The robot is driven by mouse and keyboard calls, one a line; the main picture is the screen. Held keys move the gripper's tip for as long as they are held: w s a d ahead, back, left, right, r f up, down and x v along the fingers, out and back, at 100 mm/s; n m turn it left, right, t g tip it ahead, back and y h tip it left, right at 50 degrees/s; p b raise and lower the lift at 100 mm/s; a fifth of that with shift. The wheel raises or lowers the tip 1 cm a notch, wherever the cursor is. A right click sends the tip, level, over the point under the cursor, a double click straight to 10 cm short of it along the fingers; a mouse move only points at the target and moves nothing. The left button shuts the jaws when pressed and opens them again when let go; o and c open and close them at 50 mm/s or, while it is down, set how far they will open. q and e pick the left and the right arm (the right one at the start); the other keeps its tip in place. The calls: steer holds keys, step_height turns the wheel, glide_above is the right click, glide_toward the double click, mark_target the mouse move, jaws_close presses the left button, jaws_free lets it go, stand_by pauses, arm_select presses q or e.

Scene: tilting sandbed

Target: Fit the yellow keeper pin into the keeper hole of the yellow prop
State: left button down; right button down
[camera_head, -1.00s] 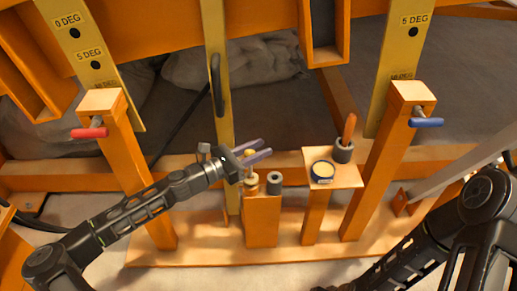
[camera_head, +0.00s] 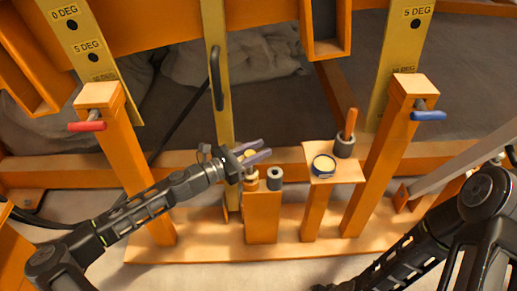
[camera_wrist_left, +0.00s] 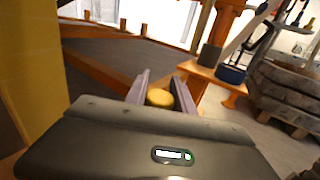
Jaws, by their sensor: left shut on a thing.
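The yellow keeper pin shows as a round yellow head (camera_head: 250,154) between the fingers of my left gripper (camera_head: 258,154); it also shows in the left wrist view (camera_wrist_left: 160,97). The gripper is shut on it. The pin's lower part is hidden or too small to tell. The yellow prop (camera_head: 215,60) is an upright bar with a black handle, just behind and left of the fingers. Its keeper hole cannot be made out. The gripper is above an orange stand (camera_head: 262,215) at the prop's foot. My right arm shows at lower right, its gripper out of view.
The stand carries a grey tube (camera_head: 275,173). To its right, a small table (camera_head: 345,172) holds a round blue-rimmed tin (camera_head: 323,166) and a grey cup (camera_head: 344,146) with an orange handle. Orange posts with a red pin (camera_head: 87,126) and a blue pin (camera_head: 428,116) flank the area.

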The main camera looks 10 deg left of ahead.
arm_select(q)
steer(key=shift+f+b, duration=1.15)
steer(key=shift+f, duration=0.9)
steer(key=c, duration=1)
jaws_free()
steer(key=p+v, duration=0.2)
steer(key=v, duration=0.5)
steer(key=shift+a+r, duration=0.1)
steer(key=shift+r, duration=0.1)
steer(key=shift+s+a, duration=0.2)
steer(key=shift+s, duration=0.1)
